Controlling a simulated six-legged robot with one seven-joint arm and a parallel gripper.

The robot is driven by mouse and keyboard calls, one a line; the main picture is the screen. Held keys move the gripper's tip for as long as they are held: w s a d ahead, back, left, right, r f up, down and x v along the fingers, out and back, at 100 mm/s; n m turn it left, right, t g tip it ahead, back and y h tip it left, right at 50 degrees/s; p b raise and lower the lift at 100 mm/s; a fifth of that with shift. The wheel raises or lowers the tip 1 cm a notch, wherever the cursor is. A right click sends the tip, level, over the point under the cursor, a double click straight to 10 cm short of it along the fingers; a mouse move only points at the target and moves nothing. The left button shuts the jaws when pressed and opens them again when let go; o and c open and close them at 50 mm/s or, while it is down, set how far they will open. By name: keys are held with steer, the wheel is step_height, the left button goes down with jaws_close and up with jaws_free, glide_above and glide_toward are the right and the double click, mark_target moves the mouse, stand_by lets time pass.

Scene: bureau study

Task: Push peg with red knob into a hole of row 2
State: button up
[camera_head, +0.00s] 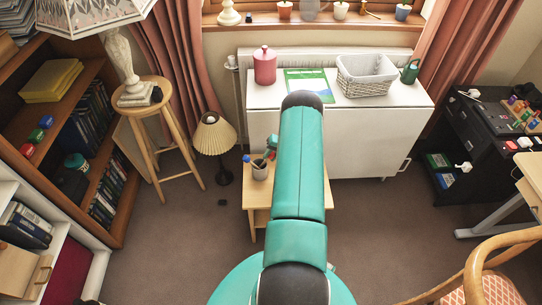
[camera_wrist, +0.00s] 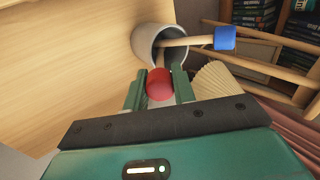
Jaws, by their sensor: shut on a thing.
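The peg's red knob (camera_wrist: 159,84) sits between the two green fingers of my gripper (camera_wrist: 157,92) in the wrist view. The gripper is shut on it. The knob is at the mouth of a grey cup (camera_wrist: 146,38); its shaft is mostly hidden, so I cannot tell how far it is inside the cup. A second peg with a blue knob (camera_wrist: 224,38) leans out of the same cup. In the head view the cup (camera_head: 260,172) stands on a small wooden table, and my gripper (camera_head: 271,150) is partly hidden by my arm. No row of holes can be made out.
The small wooden table (camera_head: 256,200) stands before a white cabinet (camera_head: 375,130). A pleated lamp (camera_head: 214,135) and a stool (camera_head: 150,108) are to its left. A black desk (camera_head: 470,130) with small colourful items is at the right. Carpet lies free around the table.

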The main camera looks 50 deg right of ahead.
steer(key=v, duration=1.1)
stand_by(1.1)
